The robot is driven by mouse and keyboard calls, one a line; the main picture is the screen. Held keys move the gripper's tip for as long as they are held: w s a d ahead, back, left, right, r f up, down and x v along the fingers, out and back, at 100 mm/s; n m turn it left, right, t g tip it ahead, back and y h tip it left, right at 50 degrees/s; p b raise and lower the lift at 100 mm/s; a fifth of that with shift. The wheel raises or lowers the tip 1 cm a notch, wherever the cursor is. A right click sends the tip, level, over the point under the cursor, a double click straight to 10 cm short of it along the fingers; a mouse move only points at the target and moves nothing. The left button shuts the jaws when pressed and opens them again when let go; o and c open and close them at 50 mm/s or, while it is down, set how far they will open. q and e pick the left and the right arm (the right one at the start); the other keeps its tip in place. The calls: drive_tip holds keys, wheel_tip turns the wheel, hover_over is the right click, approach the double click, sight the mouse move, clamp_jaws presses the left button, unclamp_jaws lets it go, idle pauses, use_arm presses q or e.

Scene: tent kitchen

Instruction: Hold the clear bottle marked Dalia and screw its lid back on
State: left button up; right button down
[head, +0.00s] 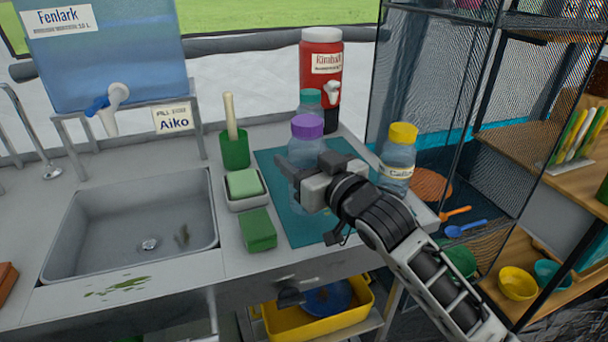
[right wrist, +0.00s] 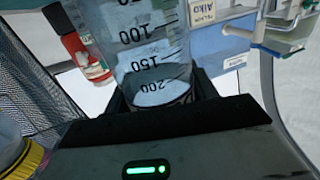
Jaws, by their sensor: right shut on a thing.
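A clear bottle (head: 304,150) with a purple lid (head: 307,125) stands upright on the teal mat (head: 285,215). My right gripper (head: 308,172) is shut around its body. In the right wrist view the held bottle (right wrist: 150,35) shows black volume marks between the fingers (right wrist: 160,95). The purple lid sits on top of the bottle; I cannot tell if it is screwed tight. No name shows on this bottle, so I cannot confirm that it is Dalia. My left gripper is not in view.
A clear bottle (head: 397,165) with a yellow lid stands right of my gripper. A teal-lidded bottle (head: 309,104) is close behind the held one. A green sponge (head: 258,229), brush holder (head: 234,151) and sink (head: 140,225) lie left. A mesh shelf (head: 430,90) stands right.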

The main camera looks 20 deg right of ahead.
drive_tip(key=f, duration=0.3)
drive_tip(key=shift+w+d, duration=0.15)
drive_tip(key=shift+w, duration=0.05)
drive_tip(key=shift+f, duration=0.3)
drive_tip(key=shift+f, duration=0.2)
drive_tip(key=shift+c, duration=2.3)
unclamp_jaws()
drive_tip(key=shift+r, duration=0.1)
